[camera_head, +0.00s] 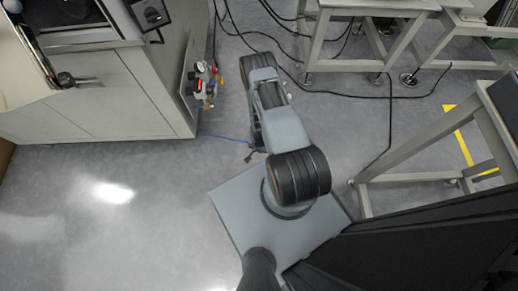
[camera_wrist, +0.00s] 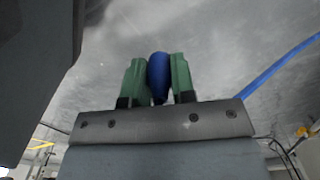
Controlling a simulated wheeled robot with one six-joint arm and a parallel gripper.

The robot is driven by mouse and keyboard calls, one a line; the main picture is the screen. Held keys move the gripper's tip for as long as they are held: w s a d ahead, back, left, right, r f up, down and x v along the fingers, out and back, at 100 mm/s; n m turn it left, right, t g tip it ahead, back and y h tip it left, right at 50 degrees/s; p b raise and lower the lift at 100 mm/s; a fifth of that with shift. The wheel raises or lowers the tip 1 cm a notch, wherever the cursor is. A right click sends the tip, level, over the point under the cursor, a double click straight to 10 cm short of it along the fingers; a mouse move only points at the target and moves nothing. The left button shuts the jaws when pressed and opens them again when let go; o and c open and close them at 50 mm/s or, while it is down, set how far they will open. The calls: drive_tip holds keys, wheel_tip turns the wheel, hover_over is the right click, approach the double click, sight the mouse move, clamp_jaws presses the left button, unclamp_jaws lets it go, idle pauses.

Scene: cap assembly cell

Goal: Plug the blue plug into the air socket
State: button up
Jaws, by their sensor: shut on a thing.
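My gripper (camera_wrist: 158,82) is shut on the blue plug (camera_wrist: 158,68), which sits between its two green fingers in the wrist view. A blue hose (camera_wrist: 280,67) runs off to the right in that view. In the head view my gripper (camera_head: 250,154) is small and dark below my arm, and the plug cannot be made out there. A blue line (camera_head: 222,138) runs from near the gripper to the left, toward the cabinet. The air unit (camera_head: 205,84) with red and orange parts is on the cabinet's side, left of my arm. The air socket itself is too small to tell.
A large grey-white cabinet (camera_head: 100,95) stands at the left. Table frames stand at the back (camera_head: 345,12) and at the right (camera_head: 425,140). Black cables (camera_head: 390,97) lie on the floor behind and right of my arm. The floor (camera_head: 130,215) at the lower left is clear.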

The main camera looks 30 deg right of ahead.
drive_tip(key=w+a+r+n, duration=0.2)
drive_tip(key=w+r, duration=0.4)
drive_tip(key=r, duration=0.5)
drive_tip(key=w+a+r+n, duration=0.3)
drive_tip(key=w+r, duration=0.3)
drive_tip(key=r, duration=0.5)
drive_tip(key=w+a+r+n, duration=0.3)
drive_tip(key=w+r+n, duration=0.2)
drive_tip(key=r, duration=0.5)
drive_tip(key=shift+w+r, duration=0.4)
drive_tip(key=shift+w, duration=0.05)
